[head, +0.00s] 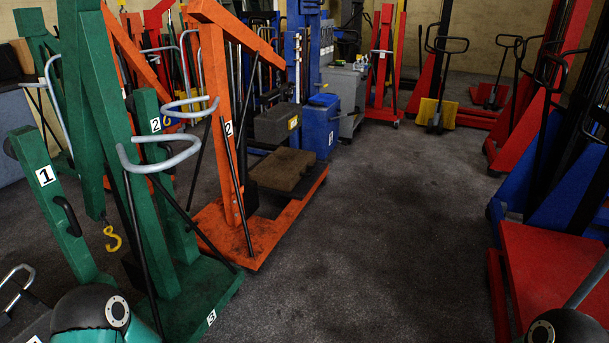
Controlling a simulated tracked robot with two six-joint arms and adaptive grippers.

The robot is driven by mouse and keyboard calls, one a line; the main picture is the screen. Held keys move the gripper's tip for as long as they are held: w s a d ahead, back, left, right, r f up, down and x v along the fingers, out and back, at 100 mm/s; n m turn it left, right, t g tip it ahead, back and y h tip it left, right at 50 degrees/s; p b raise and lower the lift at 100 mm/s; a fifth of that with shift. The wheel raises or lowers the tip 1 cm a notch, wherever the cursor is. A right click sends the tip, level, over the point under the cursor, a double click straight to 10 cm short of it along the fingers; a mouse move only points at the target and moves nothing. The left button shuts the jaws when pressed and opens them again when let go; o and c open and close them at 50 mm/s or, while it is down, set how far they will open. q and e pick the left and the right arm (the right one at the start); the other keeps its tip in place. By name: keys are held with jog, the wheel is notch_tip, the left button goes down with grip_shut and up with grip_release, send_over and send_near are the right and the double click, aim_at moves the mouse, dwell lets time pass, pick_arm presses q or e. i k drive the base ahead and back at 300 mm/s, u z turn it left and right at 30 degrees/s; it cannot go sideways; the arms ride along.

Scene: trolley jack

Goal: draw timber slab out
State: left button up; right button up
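A brown, rough block that looks like the timber slab (283,169) lies by the orange base (240,236) of an orange hoist, in the middle left of the head view. A dark flat part shows just under its front edge; I cannot tell exactly what bears the slab. Its top and front faces are clear to see. Neither of my grippers is in view. Only rounded parts of my own arms show at the bottom left and bottom right corners, well apart from the slab.
A green hoist (95,110) stands at the near left with grey handles and a yellow hook (112,239). A dark grey box (278,122) and a blue bin (321,128) are behind the slab. A red platform (555,268) is at right. The dark middle floor is free.

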aim_at(283, 169)
jog(key=z, duration=0.55)
jog(key=i, duration=8)
